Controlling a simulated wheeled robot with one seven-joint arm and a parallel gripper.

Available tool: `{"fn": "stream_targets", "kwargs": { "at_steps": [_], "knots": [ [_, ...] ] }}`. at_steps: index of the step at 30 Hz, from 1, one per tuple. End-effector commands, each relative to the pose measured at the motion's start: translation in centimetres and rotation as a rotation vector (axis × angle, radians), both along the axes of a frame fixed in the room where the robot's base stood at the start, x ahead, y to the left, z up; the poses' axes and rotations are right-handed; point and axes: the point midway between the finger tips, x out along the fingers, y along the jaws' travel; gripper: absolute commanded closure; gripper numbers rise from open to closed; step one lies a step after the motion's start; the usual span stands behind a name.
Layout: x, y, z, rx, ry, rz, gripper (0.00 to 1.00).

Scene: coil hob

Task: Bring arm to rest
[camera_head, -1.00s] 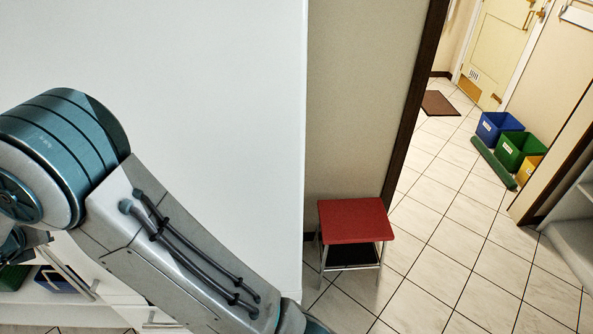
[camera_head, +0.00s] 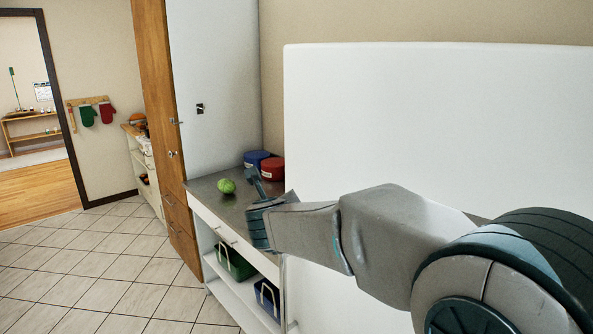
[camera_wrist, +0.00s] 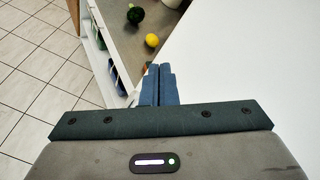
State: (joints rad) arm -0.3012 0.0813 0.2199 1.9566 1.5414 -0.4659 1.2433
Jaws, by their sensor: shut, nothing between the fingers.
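My arm reaches from the lower right of the head view towards the counter. My gripper (camera_head: 256,182) is small and partly blurred into the arm there, in front of the counter (camera_head: 208,190). In the wrist view my gripper (camera_wrist: 159,82) shows its two blue fingers side by side, closed together with nothing between them. The fingers point towards the counter, beside the large white panel (camera_wrist: 250,70). Whether they touch anything cannot be told.
A green round vegetable (camera_head: 226,186), a blue tin (camera_head: 257,158) and a red tin (camera_head: 272,169) stand on the counter. The wrist view shows a yellow lemon (camera_wrist: 152,40) and a dark green fruit (camera_wrist: 135,15). Tiled floor (camera_head: 100,260) is clear at the left.

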Motion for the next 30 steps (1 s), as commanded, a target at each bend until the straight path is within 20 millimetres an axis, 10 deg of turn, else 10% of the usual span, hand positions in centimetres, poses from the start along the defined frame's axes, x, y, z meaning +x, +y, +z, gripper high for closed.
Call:
{"fn": "stream_targets", "kwargs": {
  "at_steps": [8,21,30],
  "knots": [
    [-5.5,-2.4,2.0,-0.632,-0.107,0.545,1.00],
    [-21.5,-12.4,-6.8,-1.552,0.072,1.434,1.00],
    [-29.9,-19.1,-10.8,-1.767,0.266,1.870,1.00]
  ]
}}
